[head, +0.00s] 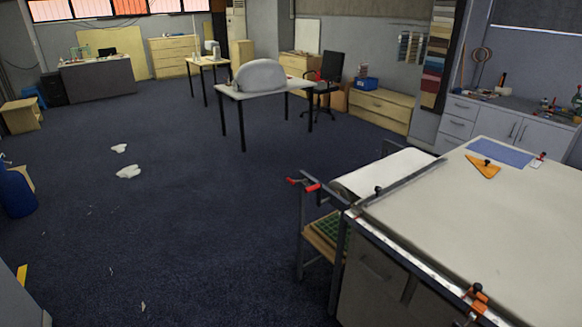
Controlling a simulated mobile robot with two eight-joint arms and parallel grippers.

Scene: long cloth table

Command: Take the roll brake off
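A white roll (385,174) lies in a dark metal frame at the left end of the long cloth table (465,222). Red-tipped handles (312,188) stick out at the near left end of the roll's frame. They look like the roll brake, but they are too small to tell how they sit. Neither of my grippers shows in the head view, so what they hold cannot be seen.
Dark carpet (200,215) is open left of the table, with white scraps (128,171) on it. A dark rail runs along the table's left edge, with an orange clamp (478,300) near the front. An orange triangular tool (483,168) and blue sheet (500,152) lie on top.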

